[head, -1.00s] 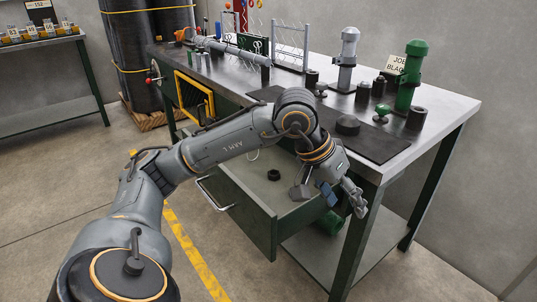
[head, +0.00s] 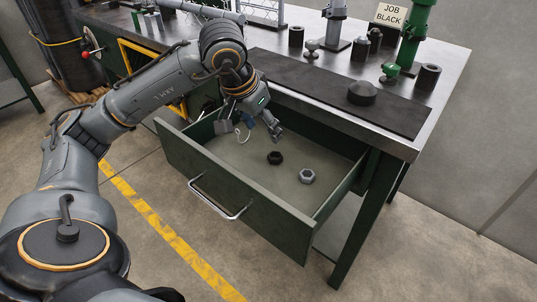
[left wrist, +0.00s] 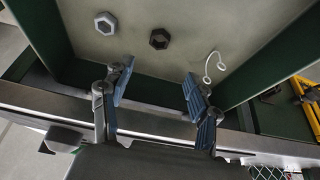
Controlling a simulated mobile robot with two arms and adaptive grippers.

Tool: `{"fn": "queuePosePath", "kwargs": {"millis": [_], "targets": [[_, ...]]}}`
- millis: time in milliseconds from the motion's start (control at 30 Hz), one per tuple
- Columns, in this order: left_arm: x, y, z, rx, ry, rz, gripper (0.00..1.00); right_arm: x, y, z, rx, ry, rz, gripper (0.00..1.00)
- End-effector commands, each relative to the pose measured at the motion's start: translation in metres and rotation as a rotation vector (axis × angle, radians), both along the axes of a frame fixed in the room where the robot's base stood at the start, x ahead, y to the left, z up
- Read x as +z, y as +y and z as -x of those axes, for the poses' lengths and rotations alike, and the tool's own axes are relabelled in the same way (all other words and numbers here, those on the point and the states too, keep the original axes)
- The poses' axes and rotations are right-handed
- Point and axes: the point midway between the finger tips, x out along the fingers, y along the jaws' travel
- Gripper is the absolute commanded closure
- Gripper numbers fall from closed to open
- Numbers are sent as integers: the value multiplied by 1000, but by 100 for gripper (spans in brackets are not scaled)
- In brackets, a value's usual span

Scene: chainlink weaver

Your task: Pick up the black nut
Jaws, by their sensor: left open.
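The black nut (head: 275,158) lies flat on the floor of the open green drawer (head: 240,196), towards its back. It also shows in the left wrist view (left wrist: 159,39), beyond the fingertips. A silver-grey nut (head: 307,176) lies to its right, apart from it; in the left wrist view it is to the left (left wrist: 105,22). My left gripper (head: 260,124) is over the drawer's back part, up and left of the black nut. Its blue-padded fingers are spread with nothing between them (left wrist: 160,75). My right gripper is not in view.
A small white looped item (left wrist: 212,66) lies in the drawer. The drawer walls and the workbench edge (head: 340,118) are close to my left gripper. On the bench are a black mat, a dark round block (head: 362,93) and several posts. The drawer's front floor is clear.

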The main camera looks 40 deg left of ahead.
Motion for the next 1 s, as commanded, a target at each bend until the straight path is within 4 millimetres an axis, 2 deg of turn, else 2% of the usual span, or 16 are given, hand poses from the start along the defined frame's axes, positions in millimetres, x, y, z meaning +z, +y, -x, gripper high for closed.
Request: {"fn": "queuePosePath", "kwargs": {"millis": [33, 200, 567, 800, 1000], "targets": [[-15, -1, -4, -1, 6, 2, 40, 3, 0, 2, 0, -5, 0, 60], [-43, -2, -16, 0, 4, 3, 40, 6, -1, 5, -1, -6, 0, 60], [-68, -3, -26, 0, 2, 2, 40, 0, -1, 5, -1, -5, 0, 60], [-102, -5, -37, 1, 3, 3, 40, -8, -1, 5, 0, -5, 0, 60], [-106, -4, -40, 1, 0, 0, 40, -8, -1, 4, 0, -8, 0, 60]]}}
